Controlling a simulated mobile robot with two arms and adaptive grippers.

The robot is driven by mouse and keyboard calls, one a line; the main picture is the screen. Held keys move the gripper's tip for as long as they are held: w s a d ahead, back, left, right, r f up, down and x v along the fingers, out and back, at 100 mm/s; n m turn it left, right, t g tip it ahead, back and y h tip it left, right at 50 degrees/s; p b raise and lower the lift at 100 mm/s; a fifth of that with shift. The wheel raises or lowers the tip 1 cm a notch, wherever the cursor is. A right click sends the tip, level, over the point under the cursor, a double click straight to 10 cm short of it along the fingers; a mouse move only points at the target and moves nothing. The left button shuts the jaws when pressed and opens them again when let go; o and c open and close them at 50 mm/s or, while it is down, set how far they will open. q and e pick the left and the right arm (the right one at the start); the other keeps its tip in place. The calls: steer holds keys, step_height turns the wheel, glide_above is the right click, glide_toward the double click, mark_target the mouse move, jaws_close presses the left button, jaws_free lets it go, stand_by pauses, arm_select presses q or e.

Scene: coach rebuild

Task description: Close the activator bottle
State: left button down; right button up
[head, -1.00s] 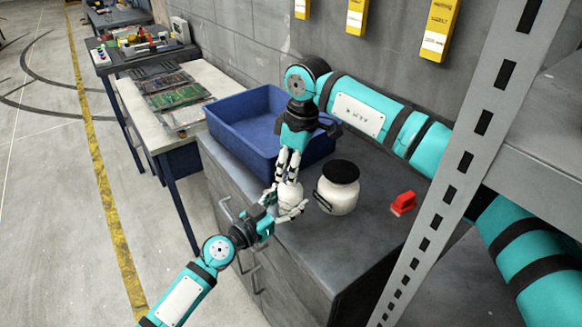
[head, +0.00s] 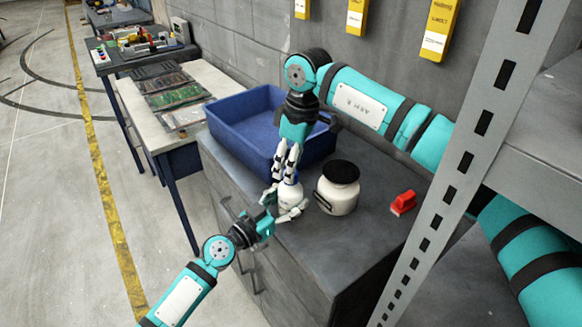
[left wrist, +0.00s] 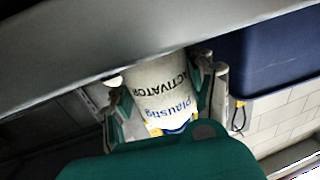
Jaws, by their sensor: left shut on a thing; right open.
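The white activator bottle (head: 290,196) stands near the front left edge of the grey cabinet top, with a bit of blue at its top. My left gripper (head: 287,205) is shut on the bottle's body from the front left. In the left wrist view the bottle (left wrist: 165,98) shows its ACTIVATOR lettering upside down between my fingers. My right gripper (head: 285,177) points down at the bottle's top and is open. Its fingers partly hide the top, so I cannot tell how the cap sits.
A white jar with a black lid (head: 338,187) stands just right of the bottle. A red object (head: 403,203) lies farther right on the cabinet top (head: 365,232). A blue bin (head: 232,133) stands behind. A metal shelf post (head: 455,170) rises at the right.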

step_height(320, 180, up, 3)
steer(key=shift+f, duration=0.1)
steer(key=o, duration=0.6)
steer(key=shift+c, duration=0.2)
step_height(320, 180, up, 7)
steer(key=d, duration=0.1)
steer(key=shift+s, duration=0.2)
arm_select(q)
steer(key=shift+c, duration=1.9)
jaws_free()
